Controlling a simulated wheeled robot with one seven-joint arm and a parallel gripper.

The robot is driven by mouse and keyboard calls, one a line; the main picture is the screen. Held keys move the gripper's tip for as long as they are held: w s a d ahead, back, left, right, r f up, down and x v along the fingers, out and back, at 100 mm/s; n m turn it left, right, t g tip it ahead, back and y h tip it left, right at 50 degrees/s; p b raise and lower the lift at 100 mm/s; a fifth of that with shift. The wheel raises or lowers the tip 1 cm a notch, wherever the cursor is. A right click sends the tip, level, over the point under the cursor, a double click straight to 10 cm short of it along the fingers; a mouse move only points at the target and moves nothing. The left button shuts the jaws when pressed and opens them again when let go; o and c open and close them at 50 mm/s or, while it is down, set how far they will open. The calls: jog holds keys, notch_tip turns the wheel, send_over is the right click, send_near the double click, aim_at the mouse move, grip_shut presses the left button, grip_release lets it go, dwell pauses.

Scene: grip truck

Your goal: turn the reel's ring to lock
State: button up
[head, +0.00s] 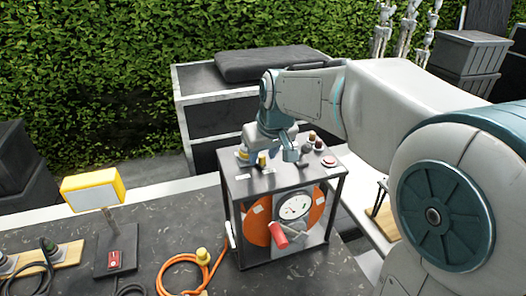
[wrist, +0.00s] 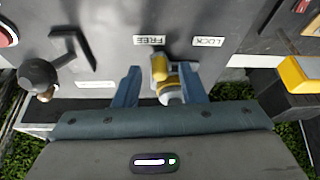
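The reel unit is a dark framed box (head: 237,191) with an orange reel (head: 257,226) inside. In the wrist view, the ring (wrist: 160,68) is a yellow and grey piece on the grey top panel. Its yellow tab points at the label FREE (wrist: 149,40); the label LOCK (wrist: 208,41) is to the right. My gripper (wrist: 160,76) is open, one finger on each side of the ring. A gap shows at the left finger; the right finger is close, contact unclear. In the head view, my gripper (head: 273,156) is low over the box top.
A dark ball-ended lever (wrist: 40,76) and a black bracket (wrist: 72,45) stand left of my gripper in the wrist view. A red-handled crank (head: 279,235) and a gauge (head: 294,206) are on the box front. A yellow lamp (head: 93,189) and orange cable (head: 180,262) are left.

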grip_shut()
jog(key=shift+s+a, duration=0.1)
jog(key=shift+a, duration=0.05)
jog(key=shift+s+a+f+m+h+b, duration=0.15)
jog(key=shift+a+m+h+b, duration=0.25)
jog(key=shift+m+b, duration=0.45)
jog(key=a+m+b, duration=0.1)
jog(key=m, duration=0.1)
jog(key=m+h, duration=0.1)
jog(key=shift+s+a+m+b, duration=0.35)
jog(key=shift+b, duration=0.05)
jog(key=shift+a+m+h+b, duration=0.45)
jog(key=shift+a+m+h, duration=0.1)
jog(key=shift+m, duration=0.6)
jog(key=shift+a+m+h+b, duration=0.45)
jog(key=shift+a+m, duration=0.1)
jog(key=shift+m, duration=0.6)
jog(key=shift+r, duration=0.2)
